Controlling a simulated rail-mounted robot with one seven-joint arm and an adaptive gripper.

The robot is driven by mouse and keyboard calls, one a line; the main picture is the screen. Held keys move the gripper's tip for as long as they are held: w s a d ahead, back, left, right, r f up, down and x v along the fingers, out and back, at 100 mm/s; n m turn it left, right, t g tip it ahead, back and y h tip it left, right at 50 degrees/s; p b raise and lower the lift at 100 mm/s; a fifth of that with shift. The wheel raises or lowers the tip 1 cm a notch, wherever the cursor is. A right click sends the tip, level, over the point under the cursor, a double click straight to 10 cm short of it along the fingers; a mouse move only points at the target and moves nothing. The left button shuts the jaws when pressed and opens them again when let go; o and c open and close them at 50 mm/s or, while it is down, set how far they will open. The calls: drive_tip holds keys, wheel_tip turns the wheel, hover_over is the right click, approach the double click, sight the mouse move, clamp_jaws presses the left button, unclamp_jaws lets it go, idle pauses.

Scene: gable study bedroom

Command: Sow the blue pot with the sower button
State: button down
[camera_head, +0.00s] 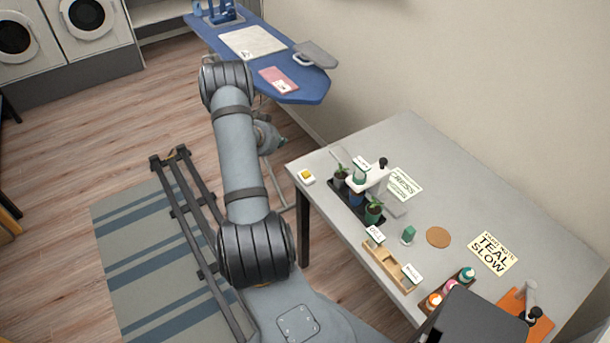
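The blue pot (356,199) stands in a black tray (361,213) on the grey table, between two dark pots with green plants (340,177) (373,211). A white device with a black knob (371,180), apparently the sower, reaches over the tray and partly hides the blue pot. I cannot see into the pot. A yellow button on a small white base (306,176), apparently the sower button, sits at the table's left corner, apart from the tray. My arm rises left of the table and bends away.
The table (450,185) also carries a CRESS card (404,185), a TEAL SLOW card (493,253), a teal block (408,235), a cork disc (438,237), a wooden rack (392,266) and several bottles (450,287). A blue ironing board (300,90) stands behind my arm.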

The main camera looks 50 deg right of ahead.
drive_tip(key=m+g, duration=0.2)
hover_over(304, 175)
drive_tip(key=shift+d+f, duration=0.15)
drive_tip(key=shift+f, duration=0.05)
drive_tip(key=shift+f, duration=0.1)
wheel_tip(304, 175, down, 9)
drive_tip(key=b, duration=0.8)
idle(1.0)
drive_tip(key=shift+f+b, duration=0.25)
drive_tip(key=shift+b, duration=0.05)
drive_tip(key=shift+f+b, duration=0.35)
drive_tip(key=shift+f, duration=0.05)
idle(0.6)
drive_tip(key=shift+r, duration=0.15)
drive_tip(key=shift+r+p, duration=0.7)
